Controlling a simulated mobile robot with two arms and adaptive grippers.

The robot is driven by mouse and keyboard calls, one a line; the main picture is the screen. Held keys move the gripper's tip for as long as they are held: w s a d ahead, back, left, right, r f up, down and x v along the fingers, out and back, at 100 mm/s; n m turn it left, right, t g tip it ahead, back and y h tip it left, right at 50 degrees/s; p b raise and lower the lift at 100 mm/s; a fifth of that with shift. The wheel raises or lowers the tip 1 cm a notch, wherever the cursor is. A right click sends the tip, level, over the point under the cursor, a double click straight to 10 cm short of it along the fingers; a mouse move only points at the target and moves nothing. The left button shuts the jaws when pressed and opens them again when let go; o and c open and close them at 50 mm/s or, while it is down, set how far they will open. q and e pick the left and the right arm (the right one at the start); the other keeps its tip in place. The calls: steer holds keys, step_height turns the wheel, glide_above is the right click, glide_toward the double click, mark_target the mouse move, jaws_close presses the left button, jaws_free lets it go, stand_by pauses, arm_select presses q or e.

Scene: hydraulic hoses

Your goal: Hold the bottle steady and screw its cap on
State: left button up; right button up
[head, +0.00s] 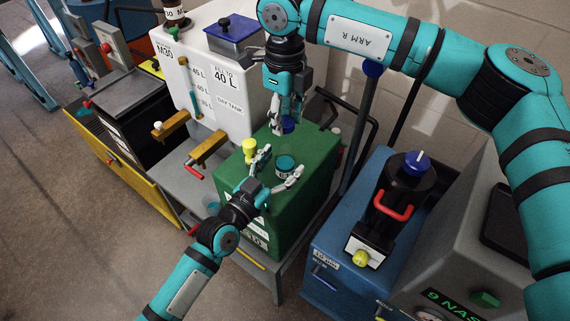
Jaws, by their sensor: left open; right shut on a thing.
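The bottle (285,168) is a small round container with a teal top and a pale label, standing on top of the green box. My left gripper (277,167) is open, with one finger on either side of the bottle; I cannot tell if they touch it. My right gripper (286,119) is above and behind the bottle, pointing down. It is shut on a small blue cap (288,125), which is apart from the bottle. The fingers partly hide the cap.
A yellow knob (249,147) stands on the green box (240,182), close to my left gripper. A white day tank (222,82) is behind on the left. A blue cabinet (330,237) with a black canister (402,190) stands on the right.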

mark_target(285, 149)
arm_select(q)
steer(key=shift+c, duration=0.2)
jaws_close()
arm_select(e)
steer(key=shift+f, duration=0.1)
steer(key=shift+f, duration=2.4)
steer(key=shift+f, duration=0.85)
steer(key=shift+f, duration=0.6)
